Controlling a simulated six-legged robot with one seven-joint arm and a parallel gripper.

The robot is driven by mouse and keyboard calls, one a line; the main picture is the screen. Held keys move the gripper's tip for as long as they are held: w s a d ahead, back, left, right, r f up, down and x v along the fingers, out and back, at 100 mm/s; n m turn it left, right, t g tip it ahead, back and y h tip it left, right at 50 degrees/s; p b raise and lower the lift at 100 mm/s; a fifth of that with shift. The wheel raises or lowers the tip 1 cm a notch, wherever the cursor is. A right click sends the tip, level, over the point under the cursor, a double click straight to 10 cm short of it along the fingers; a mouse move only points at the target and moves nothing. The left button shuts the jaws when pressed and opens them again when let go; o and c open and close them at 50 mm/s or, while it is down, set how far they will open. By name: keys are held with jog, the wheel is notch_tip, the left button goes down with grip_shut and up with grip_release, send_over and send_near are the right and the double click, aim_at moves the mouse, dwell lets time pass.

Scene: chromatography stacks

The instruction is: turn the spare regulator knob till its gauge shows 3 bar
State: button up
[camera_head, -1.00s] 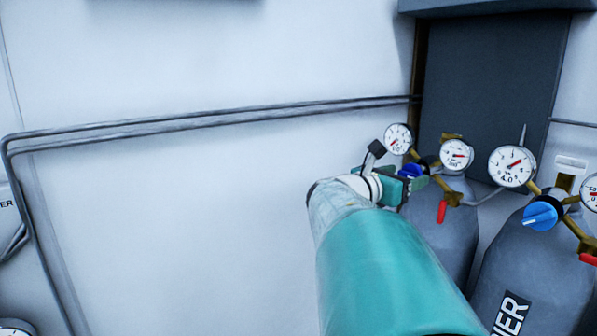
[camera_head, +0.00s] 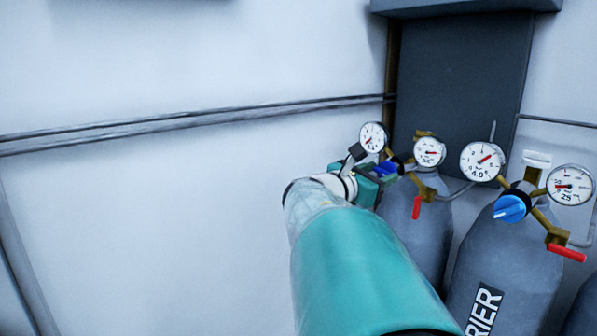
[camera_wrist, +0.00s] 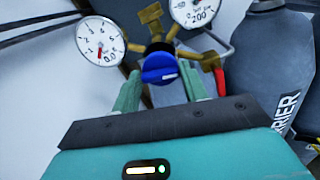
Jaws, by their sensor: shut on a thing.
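The blue regulator knob (camera_wrist: 160,68) sits between my gripper's green fingers (camera_wrist: 160,90) in the wrist view. My gripper (camera_head: 381,172) is shut on this knob, and a little blue (camera_head: 385,168) shows past the fingers in the head view. The small gauge (camera_wrist: 101,40) left of the knob reads 0.0, with its red needle pointing down. The same gauge (camera_head: 373,137) stands at the upper left of the knob in the head view. A second gauge (camera_wrist: 196,10) on this regulator is marked 200. The label of this grey cylinder (camera_head: 412,225) is hidden.
A second cylinder (camera_head: 505,260), labelled as carrier, stands close on the right with its own blue knob (camera_head: 510,209), a gauge (camera_head: 482,161) marked 4.0 and a red lever (camera_head: 567,254). Another red lever (camera_head: 417,207) hangs beside my gripper. The wall at left is clear below the pipes (camera_head: 200,122).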

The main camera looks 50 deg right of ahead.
jog(key=m, duration=0.8)
jog(key=shift+f, duration=0.1)
jog(key=m, duration=0.3)
jog(key=shift+m, duration=2.3)
jog(key=o, duration=1)
jog(key=shift+s, duration=0.1)
jog(key=shift+a, duration=0.15)
